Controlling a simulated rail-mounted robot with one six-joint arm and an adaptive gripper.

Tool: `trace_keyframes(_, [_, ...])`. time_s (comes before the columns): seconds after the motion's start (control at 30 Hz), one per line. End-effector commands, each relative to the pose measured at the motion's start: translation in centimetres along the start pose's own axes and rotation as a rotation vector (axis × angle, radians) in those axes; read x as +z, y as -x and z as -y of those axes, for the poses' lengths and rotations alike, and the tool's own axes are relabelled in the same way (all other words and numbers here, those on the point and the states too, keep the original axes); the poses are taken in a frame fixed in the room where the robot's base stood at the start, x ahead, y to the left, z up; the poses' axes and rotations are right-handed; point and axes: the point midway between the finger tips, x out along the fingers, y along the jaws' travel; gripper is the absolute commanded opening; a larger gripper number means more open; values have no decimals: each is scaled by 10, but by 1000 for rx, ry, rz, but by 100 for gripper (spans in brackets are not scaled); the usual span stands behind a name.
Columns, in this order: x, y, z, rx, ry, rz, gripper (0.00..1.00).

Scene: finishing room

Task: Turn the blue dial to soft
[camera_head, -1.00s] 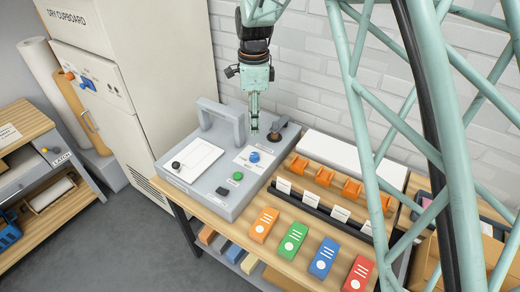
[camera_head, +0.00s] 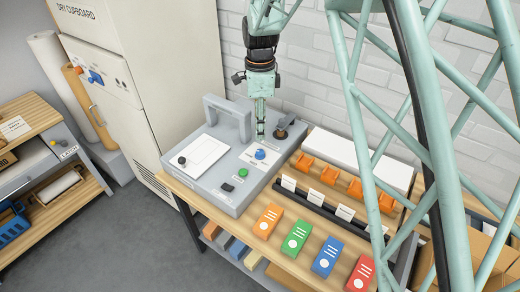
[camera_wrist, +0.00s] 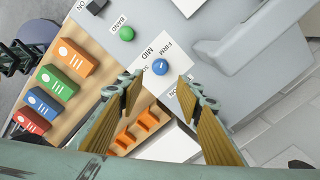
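The blue dial (camera_head: 260,154) sits on a white label plate on the grey machine (camera_head: 213,190). In the wrist view the blue dial (camera_wrist: 160,67) lies between and just beyond my fingertips. The plate reads FIRM and MID, with a third word partly hidden by a finger. I cannot tell which word the dial's mark points at. My gripper (camera_head: 260,138) points down above the dial. In the wrist view my gripper (camera_wrist: 160,88) is open, one finger on each side, with nothing held.
A green button (camera_head: 243,173) and black switch (camera_head: 227,187) are near the dial. A grey handle (camera_head: 225,112) and black lever (camera_head: 285,125) stand behind. Orange clips (camera_head: 328,175) and coloured blocks (camera_head: 295,236) are to the right. The dry cupboard (camera_head: 150,60) stands left.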

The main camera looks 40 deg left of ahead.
Motion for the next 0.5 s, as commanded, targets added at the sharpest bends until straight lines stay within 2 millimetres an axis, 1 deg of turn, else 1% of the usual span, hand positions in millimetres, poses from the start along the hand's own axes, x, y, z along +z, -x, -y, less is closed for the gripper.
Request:
trace_keyframes(0.03, [0, -7, 0, 2, 0, 0, 32])
trace_keyframes(0.5, [0, -69, 0, 2, 0, 0, 32])
